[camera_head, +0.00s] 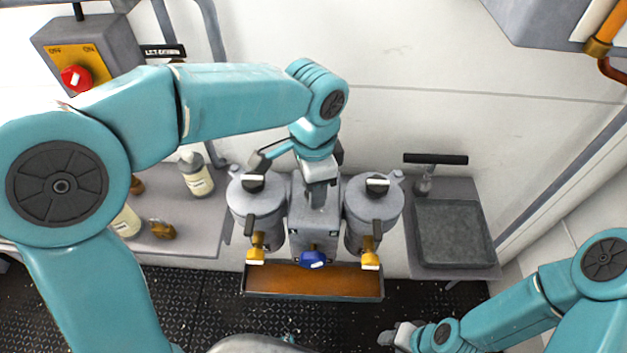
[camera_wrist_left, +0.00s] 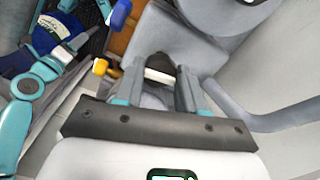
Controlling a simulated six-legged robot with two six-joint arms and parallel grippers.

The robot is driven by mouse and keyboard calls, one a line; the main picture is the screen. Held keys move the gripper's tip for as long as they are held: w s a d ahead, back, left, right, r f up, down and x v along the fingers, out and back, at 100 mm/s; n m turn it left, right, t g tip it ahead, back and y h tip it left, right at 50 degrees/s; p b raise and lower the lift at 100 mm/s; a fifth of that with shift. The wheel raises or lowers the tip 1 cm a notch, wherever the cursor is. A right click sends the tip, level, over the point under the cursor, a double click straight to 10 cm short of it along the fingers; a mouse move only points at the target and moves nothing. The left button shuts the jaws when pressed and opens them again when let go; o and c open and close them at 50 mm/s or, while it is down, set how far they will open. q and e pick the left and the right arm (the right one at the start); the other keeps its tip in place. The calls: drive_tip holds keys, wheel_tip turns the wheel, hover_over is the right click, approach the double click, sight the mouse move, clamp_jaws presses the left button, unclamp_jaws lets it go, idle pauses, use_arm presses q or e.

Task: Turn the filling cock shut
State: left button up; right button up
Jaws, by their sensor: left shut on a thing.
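Two grey canisters, left (camera_head: 257,208) and right (camera_head: 372,218), stand either side of a grey middle block (camera_head: 314,215). Yellow cocks, left (camera_head: 256,250) and right (camera_head: 370,258), and a blue cock (camera_head: 314,259) show along the front. My left wrist is over the middle block. In the left wrist view my left gripper (camera_wrist_left: 160,82) is shut on a dark handle with a white band (camera_wrist_left: 158,75); I take it for the filling cock, but its label is unreadable. My right gripper (camera_head: 398,335) is low at the bottom, its jaws unclear.
A brown drip tray (camera_head: 315,280) lies below the cocks. A shelf with bottles (camera_head: 196,176) stands left, and a grey basin (camera_head: 452,232) with a black-handled fitting (camera_head: 436,160) right. A switch box with a red knob (camera_head: 76,78) is upper left. Dark studded floor lies in front.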

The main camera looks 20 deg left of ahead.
use_arm(q)
drive_tip(key=shift+r+m, duration=0.1)
drive_tip(key=shift+m, duration=0.5)
drive_tip(key=shift+w+m, duration=0.1)
drive_tip(key=shift+m, duration=0.2)
drive_tip(key=o, duration=1.1)
drive_tip(key=shift+c, duration=0.2)
wheel_tip(320, 180, up, 16)
drive_tip(key=p, duration=0.1)
drive_tip(key=shift+r+p, duration=0.15)
drive_tip(key=shift+p, duration=0.15)
drive_tip(key=shift+s, duration=0.2)
